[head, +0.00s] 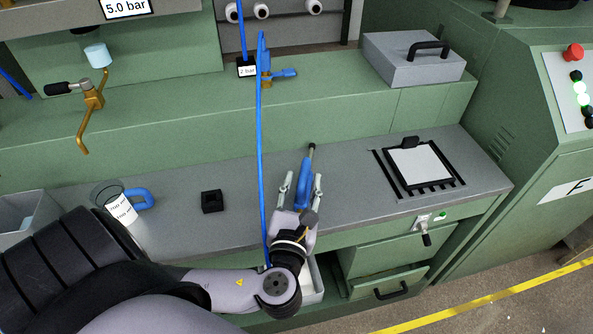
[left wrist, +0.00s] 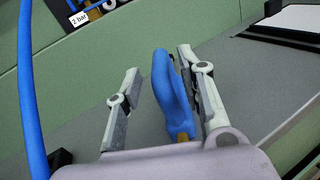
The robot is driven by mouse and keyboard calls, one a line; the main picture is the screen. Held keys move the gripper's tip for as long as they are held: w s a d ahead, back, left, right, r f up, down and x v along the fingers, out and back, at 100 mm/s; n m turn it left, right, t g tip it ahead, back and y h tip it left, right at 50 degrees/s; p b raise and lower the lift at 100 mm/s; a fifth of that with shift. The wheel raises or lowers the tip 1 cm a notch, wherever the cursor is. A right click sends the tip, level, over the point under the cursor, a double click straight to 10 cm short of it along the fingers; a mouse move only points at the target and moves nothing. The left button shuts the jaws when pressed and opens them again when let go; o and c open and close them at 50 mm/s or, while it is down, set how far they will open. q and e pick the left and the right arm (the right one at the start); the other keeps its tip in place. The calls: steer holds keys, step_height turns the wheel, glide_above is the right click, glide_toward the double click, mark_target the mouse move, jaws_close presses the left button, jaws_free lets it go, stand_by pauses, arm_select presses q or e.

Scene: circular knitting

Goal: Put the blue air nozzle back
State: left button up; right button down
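The blue air nozzle (head: 303,184) has a dark tip pointing away from me and is over the grey bench top. My left gripper (head: 303,185) has its two pale fingers on either side of it. In the left wrist view the nozzle (left wrist: 175,95) is close to the right finger, with a clear gap to the left finger, so the gripper (left wrist: 157,85) looks open. I cannot tell whether the nozzle touches the bench. A small black square block with a recess (head: 212,201) stands on the bench to the left. My right gripper is not in view.
A clear jug with blue handle (head: 120,207) stands at left. A clipboard (head: 420,166) lies right; a grey case (head: 413,60) sits on the upper ledge.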

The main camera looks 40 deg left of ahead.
arm_select(q)
steer(key=v, duration=0.8)
steer(key=shift+s, duration=0.15)
